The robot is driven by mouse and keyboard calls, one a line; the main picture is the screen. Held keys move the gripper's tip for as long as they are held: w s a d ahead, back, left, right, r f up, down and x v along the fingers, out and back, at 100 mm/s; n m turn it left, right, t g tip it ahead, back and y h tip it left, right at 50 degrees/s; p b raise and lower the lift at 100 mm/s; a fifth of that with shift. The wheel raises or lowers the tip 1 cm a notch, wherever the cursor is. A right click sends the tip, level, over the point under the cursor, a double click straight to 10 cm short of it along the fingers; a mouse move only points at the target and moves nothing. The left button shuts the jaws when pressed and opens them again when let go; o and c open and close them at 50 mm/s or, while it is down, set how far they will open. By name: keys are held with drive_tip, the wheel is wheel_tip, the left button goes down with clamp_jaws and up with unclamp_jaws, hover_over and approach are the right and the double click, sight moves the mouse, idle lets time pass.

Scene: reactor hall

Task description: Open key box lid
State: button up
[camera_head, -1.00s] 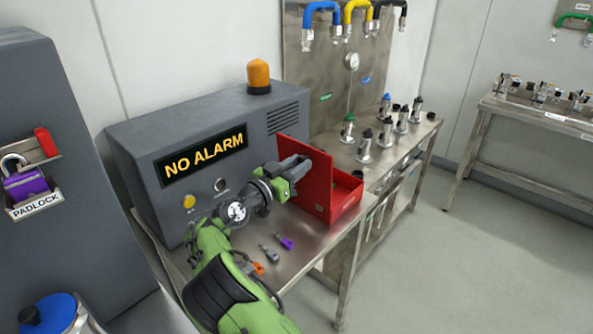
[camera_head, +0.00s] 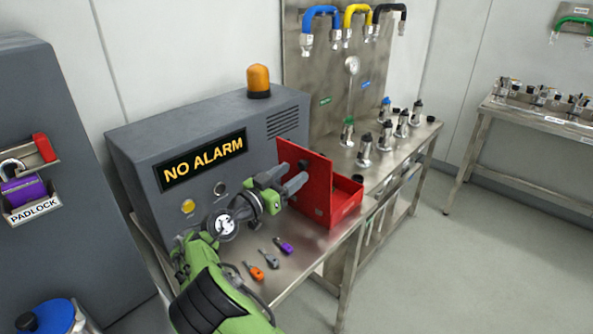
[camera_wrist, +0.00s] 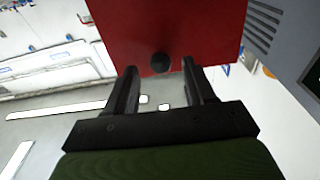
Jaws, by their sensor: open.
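The red key box (camera_head: 346,199) stands on the steel table beside the grey alarm cabinet. Its red lid (camera_head: 303,180) stands raised, roughly upright, on the box's left side. The fingers hold nothing. The inside of the box is mostly hidden behind the lid.
The grey cabinet with a NO ALARM sign (camera_head: 205,158) stands behind my arm. Orange, grey and purple keys (camera_head: 270,257) lie on the table in front. Valve fittings (camera_head: 385,135) stand behind the box. A padlock holder (camera_head: 30,190) is at the left. Floor at the right is clear.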

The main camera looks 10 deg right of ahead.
drive_tip(key=v, duration=1.3)
drive_tip(key=s+d+r+n+g+y+p, duration=0.1)
drive_tip(key=s+d+g+y, duration=0.2)
drive_tip(key=d, duration=0.6)
drive_tip(key=s+d+r+n+g+y, duration=0.1)
drive_tip(key=d+g+y, duration=0.25)
drive_tip(key=d, duration=0.55)
drive_tip(key=s+a+n+y+p, duration=0.1)
drive_tip(key=s+a+n+y, duration=0.2)
drive_tip(key=s, duration=2.5)
drive_tip(key=n+t+y, duration=0.1)
drive_tip(key=n+y, duration=0.4)
drive_tip(key=y, duration=0.1)
drive_tip(key=shift+a+n+p, duration=0.3)
drive_tip(key=shift+a+n, duration=0.05)
drive_tip(key=shift+n, duration=0.05)
